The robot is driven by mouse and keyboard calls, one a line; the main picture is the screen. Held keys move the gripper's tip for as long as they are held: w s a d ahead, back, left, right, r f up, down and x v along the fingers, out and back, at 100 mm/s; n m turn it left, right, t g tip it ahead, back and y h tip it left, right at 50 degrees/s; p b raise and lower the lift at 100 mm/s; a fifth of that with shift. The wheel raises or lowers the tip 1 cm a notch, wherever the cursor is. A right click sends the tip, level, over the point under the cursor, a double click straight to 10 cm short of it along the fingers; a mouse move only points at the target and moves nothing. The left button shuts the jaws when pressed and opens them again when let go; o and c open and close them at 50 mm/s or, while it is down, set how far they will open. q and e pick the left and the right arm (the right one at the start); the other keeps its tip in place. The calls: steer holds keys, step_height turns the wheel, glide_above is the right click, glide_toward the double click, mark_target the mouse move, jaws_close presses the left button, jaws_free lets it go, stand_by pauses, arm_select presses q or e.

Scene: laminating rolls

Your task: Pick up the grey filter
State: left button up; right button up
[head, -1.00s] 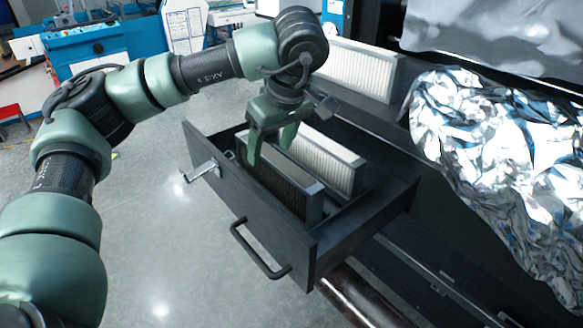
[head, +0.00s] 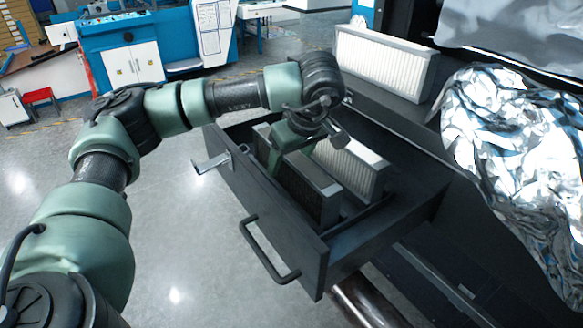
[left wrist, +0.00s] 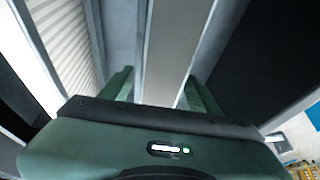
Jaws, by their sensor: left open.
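The grey filter (head: 312,188), with a dark face and a light grey frame, stands on edge in the open drawer, nearest the drawer's front. My left gripper (head: 290,155) is low over its far part, pointing down and open. In the left wrist view the filter's grey top edge (left wrist: 178,45) runs between the two fingers (left wrist: 162,90), one finger on each side. I cannot tell whether either finger touches it. The fingertips are partly hidden in both views. My right gripper is not in view.
A white pleated filter (head: 362,168) stands close behind the grey one in the drawer (head: 285,232). Another white filter (head: 385,62) stands on the ledge behind. Crumpled foil (head: 520,170) lies to the right. Clear floor lies left of the drawer.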

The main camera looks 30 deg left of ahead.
arm_select(q)
steer(key=shift+w+a+f, duration=0.15)
steer(key=shift+a+f, duration=0.1)
steer(key=shift+f, duration=0.35)
steer(key=shift+r, duration=0.1)
jaws_close()
